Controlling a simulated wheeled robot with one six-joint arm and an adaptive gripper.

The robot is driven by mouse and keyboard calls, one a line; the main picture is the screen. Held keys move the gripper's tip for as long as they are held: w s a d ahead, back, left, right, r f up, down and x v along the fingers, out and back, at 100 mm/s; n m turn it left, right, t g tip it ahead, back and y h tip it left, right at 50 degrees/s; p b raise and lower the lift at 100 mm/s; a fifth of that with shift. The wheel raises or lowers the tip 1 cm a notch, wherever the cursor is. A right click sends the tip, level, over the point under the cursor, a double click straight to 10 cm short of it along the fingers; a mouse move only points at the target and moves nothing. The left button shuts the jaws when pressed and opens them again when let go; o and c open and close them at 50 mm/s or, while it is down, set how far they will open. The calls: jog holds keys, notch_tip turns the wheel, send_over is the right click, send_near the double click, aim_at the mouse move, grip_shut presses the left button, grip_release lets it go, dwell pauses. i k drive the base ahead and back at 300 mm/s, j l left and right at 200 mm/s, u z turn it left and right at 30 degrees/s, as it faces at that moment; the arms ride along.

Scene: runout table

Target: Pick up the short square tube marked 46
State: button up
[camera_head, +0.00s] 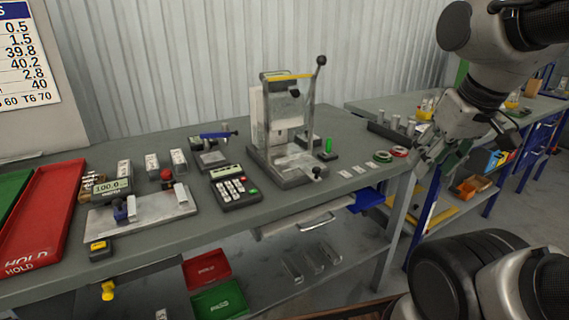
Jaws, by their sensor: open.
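I cannot read the mark 46 on anything in this view, so I cannot tell which piece is the short square tube. Several small pale blocks with dark markings, one of them here (151,163), stand at the back left of the grey table; their markings are too small to read. Several grey pieces (315,259) lie on the lower shelf. A small pale piece with dark marks (161,314) shows at the bottom edge. My gripper (424,164) is open, hanging by the table's right end, apart from these pieces. No held thing shows in it.
A lever press (285,115) stands mid-table, with a keypad box (234,188) in front. A gauge plate (142,213) and red HOLD tray (45,215) are left. Red and green trays (218,301) sit below. A second bench with bins stands right. The table's front middle is mostly clear.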

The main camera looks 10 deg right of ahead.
aim_at(153, 169)
jog(key=i+j+u, duration=0.3)
jog(key=j+u, duration=0.2)
jog(key=i+j+u, duration=0.5)
jog(key=k+j, duration=0.05)
jog(key=k, duration=0.05)
